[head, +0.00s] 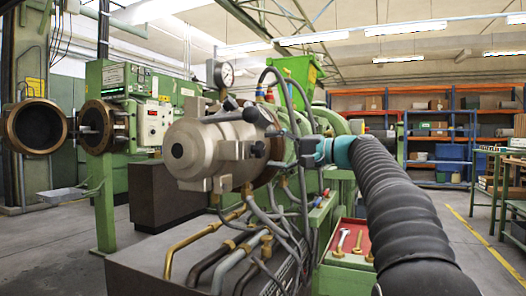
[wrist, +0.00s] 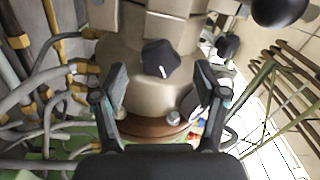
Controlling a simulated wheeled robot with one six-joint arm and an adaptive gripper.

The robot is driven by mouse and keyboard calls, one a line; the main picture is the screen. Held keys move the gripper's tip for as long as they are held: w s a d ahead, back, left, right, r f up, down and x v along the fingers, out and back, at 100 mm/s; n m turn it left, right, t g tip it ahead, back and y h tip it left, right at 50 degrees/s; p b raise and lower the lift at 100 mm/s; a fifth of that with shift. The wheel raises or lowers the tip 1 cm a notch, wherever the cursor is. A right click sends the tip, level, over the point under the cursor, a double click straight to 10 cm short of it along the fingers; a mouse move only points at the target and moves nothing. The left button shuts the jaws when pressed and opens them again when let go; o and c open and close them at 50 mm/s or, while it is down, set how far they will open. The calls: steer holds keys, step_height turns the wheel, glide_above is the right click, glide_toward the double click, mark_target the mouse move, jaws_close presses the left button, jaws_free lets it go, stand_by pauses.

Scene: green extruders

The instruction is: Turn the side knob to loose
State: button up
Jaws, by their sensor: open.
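The side knob (wrist: 160,60) is a dark, lobed knob with a short white mark on the beige metal extruder head (wrist: 160,88). In the wrist view it lies between and slightly beyond my fingertips. My gripper (wrist: 160,83) is open, with one finger on each side of the knob and visible gaps to it. In the head view my gripper (head: 285,148) reaches from the right to the side of the extruder head (head: 205,150). A dark knob (head: 258,149) shows just left of the fingers there; part of this area is hidden by the gripper.
Hoses and brass pipes (head: 200,240) crowd below the head. A black ball (wrist: 283,8) sits at the wrist view's upper right. A pressure gauge (head: 223,75) stands above, and a red-topped tool box (head: 352,240) below my arm. Open floor lies at the right.

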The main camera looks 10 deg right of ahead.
steer(key=v, duration=0.8)
